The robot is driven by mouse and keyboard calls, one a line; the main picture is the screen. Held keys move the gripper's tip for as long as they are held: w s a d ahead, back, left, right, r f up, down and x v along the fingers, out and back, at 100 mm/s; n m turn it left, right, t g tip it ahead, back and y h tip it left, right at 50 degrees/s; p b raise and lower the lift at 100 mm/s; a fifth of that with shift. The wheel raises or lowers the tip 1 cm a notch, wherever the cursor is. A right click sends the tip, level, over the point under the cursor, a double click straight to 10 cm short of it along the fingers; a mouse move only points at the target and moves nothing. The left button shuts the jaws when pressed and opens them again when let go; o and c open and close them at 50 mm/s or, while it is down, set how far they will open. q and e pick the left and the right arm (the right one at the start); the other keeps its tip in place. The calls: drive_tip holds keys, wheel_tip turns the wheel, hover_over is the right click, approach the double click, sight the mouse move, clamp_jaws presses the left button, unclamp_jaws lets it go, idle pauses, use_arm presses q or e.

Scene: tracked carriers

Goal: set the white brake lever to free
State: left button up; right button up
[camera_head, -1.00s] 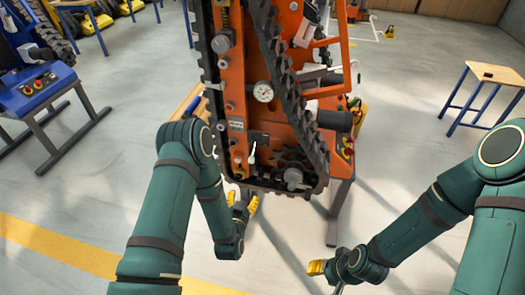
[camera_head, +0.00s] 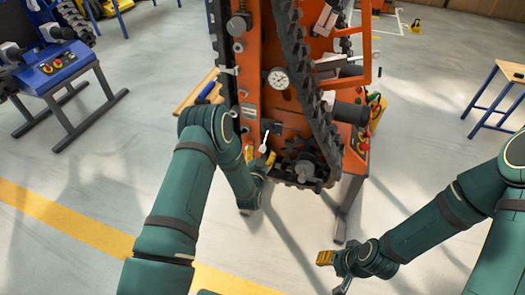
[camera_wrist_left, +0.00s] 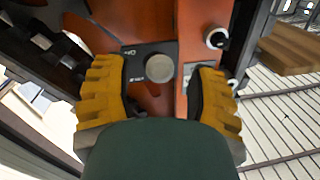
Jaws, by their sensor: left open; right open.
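The white brake lever (camera_head: 264,141) stands out from a small dark plate (camera_head: 278,128) low on the orange tracked carrier (camera_head: 250,68). My left gripper (camera_head: 260,157) is open, with its yellow fingers just below the lever in the head view. In the left wrist view its fingers (camera_wrist_left: 158,98) are wide apart in front of the dark plate (camera_wrist_left: 135,62). A round grey end (camera_wrist_left: 160,68), which looks like the lever seen end-on, lies between and beyond them; I see no contact. My right gripper (camera_head: 334,268) is open and empty, low and right of the carrier.
Black tracks (camera_head: 308,100) run along the carrier, and a dial gauge (camera_head: 278,78) sits above the lever. The floor between is clear.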

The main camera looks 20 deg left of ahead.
use_arm(q)
drive_tip(key=shift+w+a, duration=0.1)
drive_tip(key=shift+w, duration=1.05)
clamp_jaws()
